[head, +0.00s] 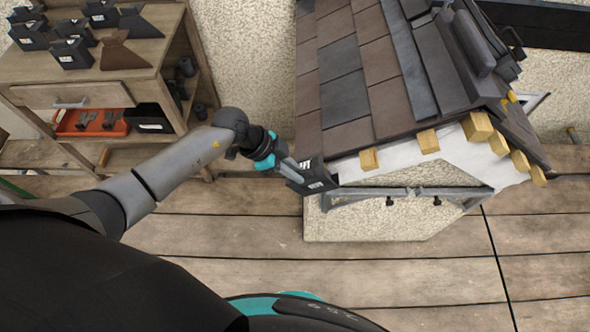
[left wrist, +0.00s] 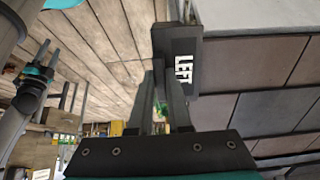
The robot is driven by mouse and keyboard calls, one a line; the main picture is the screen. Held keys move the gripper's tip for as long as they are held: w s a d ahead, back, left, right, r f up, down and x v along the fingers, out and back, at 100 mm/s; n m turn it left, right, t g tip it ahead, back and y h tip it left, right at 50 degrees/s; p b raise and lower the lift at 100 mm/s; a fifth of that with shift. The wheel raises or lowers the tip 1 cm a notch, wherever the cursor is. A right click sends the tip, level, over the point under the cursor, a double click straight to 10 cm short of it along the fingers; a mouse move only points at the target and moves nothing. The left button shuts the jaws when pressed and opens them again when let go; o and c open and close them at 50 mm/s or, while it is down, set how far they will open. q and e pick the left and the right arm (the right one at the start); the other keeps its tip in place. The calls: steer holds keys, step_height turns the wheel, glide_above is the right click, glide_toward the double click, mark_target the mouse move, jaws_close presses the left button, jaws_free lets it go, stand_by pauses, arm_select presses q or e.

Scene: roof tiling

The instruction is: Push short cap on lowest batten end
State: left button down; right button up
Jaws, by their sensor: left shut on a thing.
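My left gripper (head: 290,170) is shut on a dark cap (head: 316,180) with a white label. In the left wrist view the cap (left wrist: 180,52) reads "LEFT" and sits between the fingertips (left wrist: 168,98). The cap is at the lower left corner of the roof model (head: 345,90), against the eave edge. The batten end there is hidden behind it, so I cannot tell whether the cap is seated. Further up the gable, bare yellow batten ends (head: 369,160) stick out past the white verge board (head: 400,165).
A wooden workbench (head: 150,60) at the left carries several dark caps (head: 72,52) and brown pieces (head: 122,52). An orange tray (head: 92,122) lies on its shelf. A metal bracket (head: 400,190) runs below the gable. The plank floor (head: 400,270) in front is clear.

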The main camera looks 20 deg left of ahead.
arm_select(q)
steer(key=c, duration=0.8)
jaws_free()
steer(key=shift+o, duration=0.2)
steer(key=w+p+v, duration=0.1)
steer(key=p+v, duration=0.5)
steer(key=shift+s, duration=0.5)
